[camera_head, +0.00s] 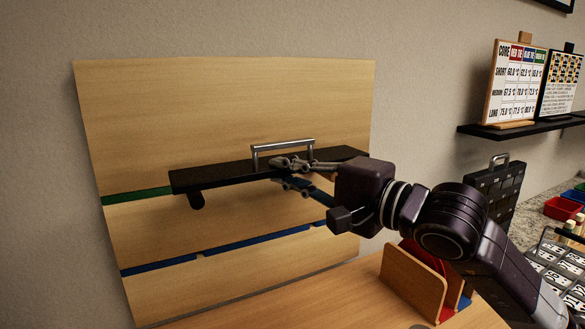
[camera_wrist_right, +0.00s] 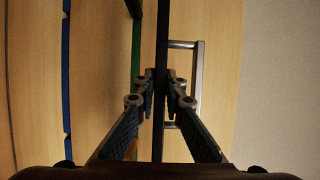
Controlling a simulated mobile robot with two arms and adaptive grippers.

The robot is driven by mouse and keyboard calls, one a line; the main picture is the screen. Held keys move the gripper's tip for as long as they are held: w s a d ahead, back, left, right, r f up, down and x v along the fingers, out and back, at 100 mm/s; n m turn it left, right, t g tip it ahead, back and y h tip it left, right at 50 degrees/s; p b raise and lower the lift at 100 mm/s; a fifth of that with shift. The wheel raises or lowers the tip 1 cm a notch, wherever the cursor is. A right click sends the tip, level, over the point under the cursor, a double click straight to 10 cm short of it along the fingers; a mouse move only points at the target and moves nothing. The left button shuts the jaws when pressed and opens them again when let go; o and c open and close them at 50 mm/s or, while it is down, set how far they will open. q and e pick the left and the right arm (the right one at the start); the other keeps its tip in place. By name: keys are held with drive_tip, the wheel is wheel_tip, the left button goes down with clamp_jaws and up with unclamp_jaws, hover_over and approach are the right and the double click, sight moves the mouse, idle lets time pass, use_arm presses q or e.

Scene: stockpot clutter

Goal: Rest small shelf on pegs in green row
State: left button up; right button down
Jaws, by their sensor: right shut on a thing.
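The small shelf (camera_head: 225,177) is a dark board with a silver handle (camera_head: 283,146) on top, held roughly level against the wooden panel. My right gripper (camera_head: 282,174) is shut on its front edge near the middle. In the right wrist view the shelf (camera_wrist_right: 161,55) runs edge-on between the fingers. The green row (camera_head: 138,195) is a stripe partly hidden behind the shelf. A dark peg (camera_head: 196,200) sticks out under the shelf's left end. In the wrist view a gap shows between this peg (camera_wrist_right: 134,8) and the shelf. Any other peg is hidden. My left gripper is out of view.
A blue row (camera_head: 260,243) crosses the panel (camera_head: 230,100) lower down. A wooden holder (camera_head: 413,281) with red and blue pieces stands on the table below my right arm. A black wall shelf (camera_head: 520,127) with framed charts is at the right.

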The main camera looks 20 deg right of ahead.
drive_tip(key=shift+w+a+p, duration=0.25)
drive_tip(key=shift+w+p, duration=0.4)
drive_tip(key=shift+w, duration=0.55)
drive_tip(key=shift+w+a+p, duration=0.25)
drive_tip(key=shift+w+p, duration=0.4)
drive_tip(key=shift+w, duration=0.5)
drive_tip(key=shift+w+f, duration=0.2)
drive_tip(key=shift+w, duration=0.05)
wheel_tip(320, 180, down, 2)
drive_tip(key=b, duration=0.3)
drive_tip(key=shift+f, duration=0.25)
drive_tip(key=shift+f+b, duration=0.15)
drive_tip(key=shift+b, duration=0.2)
drive_tip(key=c, duration=2.3)
unclamp_jaws()
drive_tip(key=shift+s, duration=0.1)
drive_tip(key=shift+s+f, duration=0.1)
drive_tip(key=shift+s, duration=0.05)
drive_tip(key=shift+s+d+b, duration=0.2)
drive_tip(key=shift+s+b, duration=0.55)
drive_tip(key=shift+s, duration=0.3)
drive_tip(key=shift+s+d+b, duration=0.2)
drive_tip(key=shift+s+b, duration=0.5)
drive_tip(key=shift+s, duration=0.35)
